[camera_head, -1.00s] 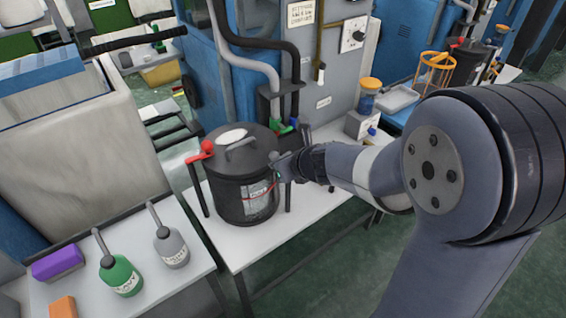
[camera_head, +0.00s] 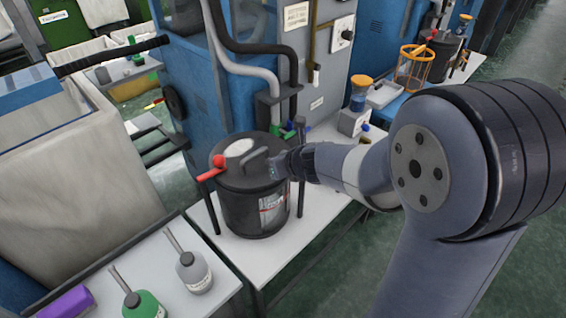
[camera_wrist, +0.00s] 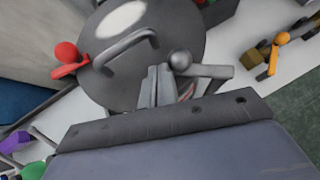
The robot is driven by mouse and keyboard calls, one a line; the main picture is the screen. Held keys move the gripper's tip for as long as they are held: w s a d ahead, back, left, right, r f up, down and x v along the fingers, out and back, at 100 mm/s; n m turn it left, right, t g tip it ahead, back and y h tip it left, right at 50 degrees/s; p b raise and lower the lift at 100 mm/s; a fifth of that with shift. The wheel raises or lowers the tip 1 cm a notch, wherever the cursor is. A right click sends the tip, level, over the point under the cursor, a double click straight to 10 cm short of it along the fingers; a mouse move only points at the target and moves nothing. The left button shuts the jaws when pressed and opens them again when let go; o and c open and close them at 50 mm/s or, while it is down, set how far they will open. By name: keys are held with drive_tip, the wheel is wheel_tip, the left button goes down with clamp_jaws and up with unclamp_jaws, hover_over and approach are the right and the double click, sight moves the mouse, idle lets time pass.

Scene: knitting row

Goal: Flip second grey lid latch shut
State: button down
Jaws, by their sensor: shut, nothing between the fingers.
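A black round pot (camera_head: 255,209) stands on a white table, its dark lid (camera_head: 232,178) on top with a bar handle and a pale oval patch. A red latch with a ball end (camera_head: 218,160) sits at the lid's left rim; it also shows in the wrist view (camera_wrist: 68,54). In the wrist view a grey latch (camera_wrist: 205,71) with a grey ball end lies at the lid's near rim. My gripper (camera_wrist: 160,72) is shut and empty, its fingertips just left of the grey ball. In the head view my gripper (camera_head: 276,167) is at the lid's right edge and hides that latch.
Grey and black hoses (camera_head: 238,62) come down behind the pot. A grey bottle (camera_head: 195,272) and a green bottle (camera_head: 143,304) stand on the front-left table. An orange-topped jar (camera_head: 359,93) and a wire basket (camera_head: 412,68) stand further right.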

drive_tip(key=shift+w+a, duration=0.25)
drive_tip(key=shift+w, duration=0.15)
drive_tip(key=shift+s+f, duration=0.1)
idle(1.2)
